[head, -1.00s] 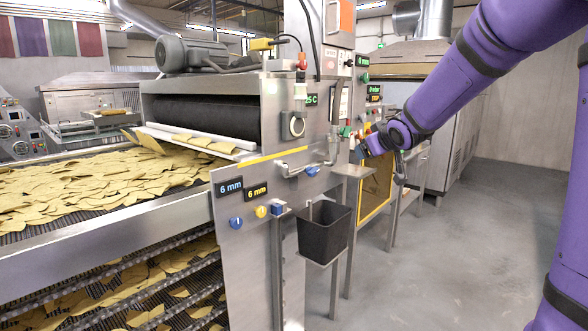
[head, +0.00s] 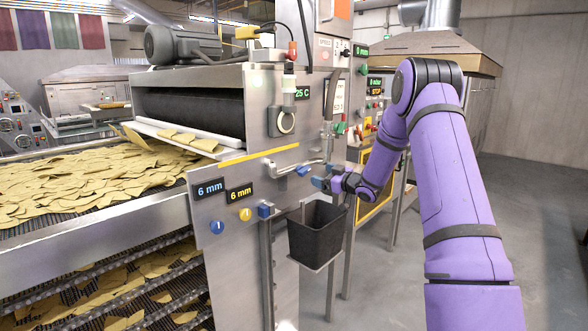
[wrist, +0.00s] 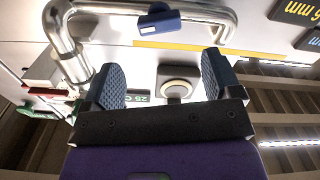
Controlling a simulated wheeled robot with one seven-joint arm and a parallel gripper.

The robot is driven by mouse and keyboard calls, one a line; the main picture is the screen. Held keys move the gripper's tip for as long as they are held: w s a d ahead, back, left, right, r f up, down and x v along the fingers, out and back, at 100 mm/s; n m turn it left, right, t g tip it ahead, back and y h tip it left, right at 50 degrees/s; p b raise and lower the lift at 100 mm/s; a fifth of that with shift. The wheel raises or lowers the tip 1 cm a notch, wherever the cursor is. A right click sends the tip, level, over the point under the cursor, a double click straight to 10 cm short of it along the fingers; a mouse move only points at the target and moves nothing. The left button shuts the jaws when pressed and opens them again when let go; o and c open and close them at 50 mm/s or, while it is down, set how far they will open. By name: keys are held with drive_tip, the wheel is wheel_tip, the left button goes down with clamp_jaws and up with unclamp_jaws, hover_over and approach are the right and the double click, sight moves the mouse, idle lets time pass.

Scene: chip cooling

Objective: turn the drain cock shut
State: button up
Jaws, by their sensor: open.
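The drain cock appears to be the short blue handle (head: 302,171) on a bent grey metal pipe (head: 318,161) on the machine's side panel. In the wrist view the blue handle (wrist: 158,20) lies across the pipe (wrist: 190,8), beyond the space between my fingers. My gripper (head: 322,179) is just right of and slightly below the handle in the head view. In the wrist view my gripper (wrist: 165,72) is open, its two blue ridged fingers wide apart and empty. The handle looks clear of both fingers. The valve body is mostly hidden.
A black bin (head: 317,234) hangs below my gripper. A round grey fitting (head: 285,122) and green and red knobs (head: 340,128) are on the panel. Blue and yellow knobs (head: 246,214) sit lower left. Chips cover the conveyor (head: 80,180). The floor at right is clear.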

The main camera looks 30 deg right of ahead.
sight(306, 170)
drive_tip(key=x, duration=1)
drive_tip(key=shift+w+a, duration=0.15)
drive_tip(key=shift+w, duration=0.2)
drive_tip(key=shift+c, duration=0.2)
drive_tip(key=c, duration=0.9)
